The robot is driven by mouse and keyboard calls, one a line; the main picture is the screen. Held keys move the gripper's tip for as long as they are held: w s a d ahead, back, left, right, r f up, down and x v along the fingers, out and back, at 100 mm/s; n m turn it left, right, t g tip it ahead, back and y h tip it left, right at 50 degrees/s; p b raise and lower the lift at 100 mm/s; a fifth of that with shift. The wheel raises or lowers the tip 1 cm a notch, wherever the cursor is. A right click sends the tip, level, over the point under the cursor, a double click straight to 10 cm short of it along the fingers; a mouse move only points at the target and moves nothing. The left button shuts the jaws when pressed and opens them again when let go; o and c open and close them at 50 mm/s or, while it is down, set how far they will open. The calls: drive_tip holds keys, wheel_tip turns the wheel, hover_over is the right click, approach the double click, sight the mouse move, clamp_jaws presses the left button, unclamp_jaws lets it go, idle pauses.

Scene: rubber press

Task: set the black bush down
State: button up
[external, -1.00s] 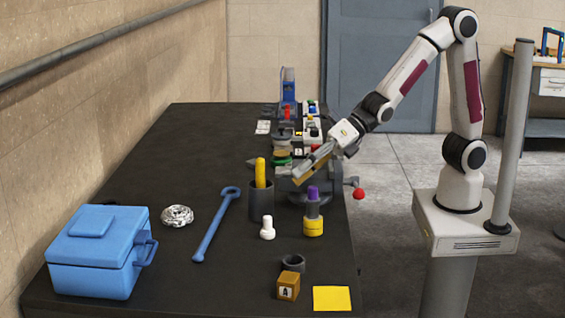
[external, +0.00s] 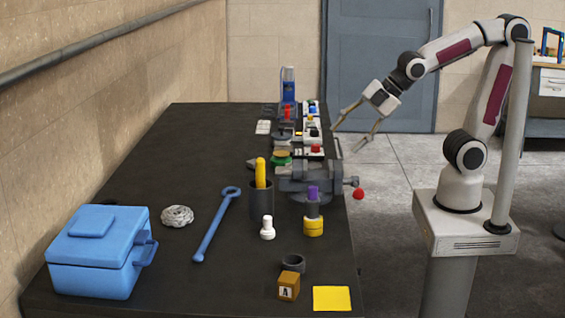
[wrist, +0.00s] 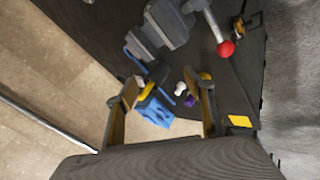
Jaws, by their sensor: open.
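My gripper (external: 350,137) is open with its two fingers spread wide and nothing between them. It hangs in the air beyond the right edge of the bench, above and behind the grey vise (external: 305,178). In the wrist view my gripper (wrist: 168,80) also shows open and empty. A short dark hollow ring (external: 292,263) stands on the bench near the front, between the yellow square and the white peg. It may be the black bush, but I cannot tell for sure. My gripper is far from it.
Small items crowd behind the vise. The left middle is clear.

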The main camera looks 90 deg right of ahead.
drive_tip(key=s+d+m+g, duration=0.2)
drive_tip(key=s+d+m, duration=0.1)
drive_tip(key=s+m, duration=0.9)
drive_tip(key=s, duration=0.2)
drive_tip(key=shift+s+d+f+m+g, duration=0.25)
drive_tip(key=shift+s+d+m+g, duration=0.05)
drive_tip(key=shift+d+m, duration=0.1)
drive_tip(key=shift+o, duration=0.5)
drive_tip(key=w+a+f+n+t+y, duration=0.2)
drive_tip(key=w+a+t+y, duration=0.15)
drive_tip(key=w+a, duration=1.8)
drive_tip(key=a+f+t, duration=0.1)
drive_tip(key=a+f, duration=0.3)
drive_tip(key=a, duration=0.1)
drive_tip(key=w+a+f+t, duration=0.1)
drive_tip(key=a+f, duration=0.3)
drive_tip(key=a, duration=0.2)
drive_tip(key=a+f+t, duration=0.1)
drive_tip(key=a+f, duration=0.3)
drive_tip(key=a, duration=0.1)
drive_tip(key=shift+w+a+f+n+t+h, duration=0.25)
drive_tip(key=shift+w+a+n, duration=0.05)
drive_tip(key=shift+a, duration=0.1)
drive_tip(key=shift+s+a+f+t, duration=0.3)
drive_tip(key=shift+f, duration=0.25)
drive_tip(key=shift+w, duration=0.1)
